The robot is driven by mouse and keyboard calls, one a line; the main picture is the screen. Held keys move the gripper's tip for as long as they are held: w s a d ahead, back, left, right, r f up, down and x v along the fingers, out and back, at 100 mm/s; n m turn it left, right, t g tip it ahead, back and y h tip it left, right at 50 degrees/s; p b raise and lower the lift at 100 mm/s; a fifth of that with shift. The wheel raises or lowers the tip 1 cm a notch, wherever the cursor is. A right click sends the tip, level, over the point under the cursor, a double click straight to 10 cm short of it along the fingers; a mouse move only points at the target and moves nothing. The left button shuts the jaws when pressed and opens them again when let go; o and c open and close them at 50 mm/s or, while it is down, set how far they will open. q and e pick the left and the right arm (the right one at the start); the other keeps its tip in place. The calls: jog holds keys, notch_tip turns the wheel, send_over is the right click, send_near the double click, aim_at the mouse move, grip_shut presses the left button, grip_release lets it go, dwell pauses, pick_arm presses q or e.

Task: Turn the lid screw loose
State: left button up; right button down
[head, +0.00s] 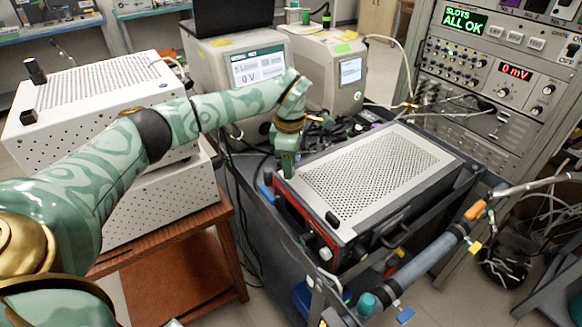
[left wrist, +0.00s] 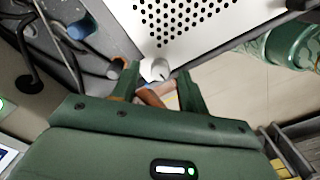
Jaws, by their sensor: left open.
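A box with a perforated grey lid (head: 371,172) sits on the dark cart; its lid corner also shows in the left wrist view (left wrist: 205,18). My left gripper (head: 287,166) points down at the lid's far-left corner, with its fingers open. In the left wrist view my open left gripper (left wrist: 157,84) has a small pale screw knob (left wrist: 153,69) between its green fingertips, at the lid's corner. I cannot tell whether the fingers touch it. In the head view the gripper hides this screw. My right gripper is not in view.
A black knob (head: 332,218) stands on the lid's near edge. White instruments with screens (head: 258,66) stand behind, with cables between. A rack (head: 500,100) stands at right. A blue part (left wrist: 80,29) is close to the gripper. The cart's handle bar (head: 425,262) runs along the front right.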

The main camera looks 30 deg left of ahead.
pick_arm(q)
jog(key=shift+f, duration=0.5)
grip_shut()
jog(key=shift+r, duration=0.1)
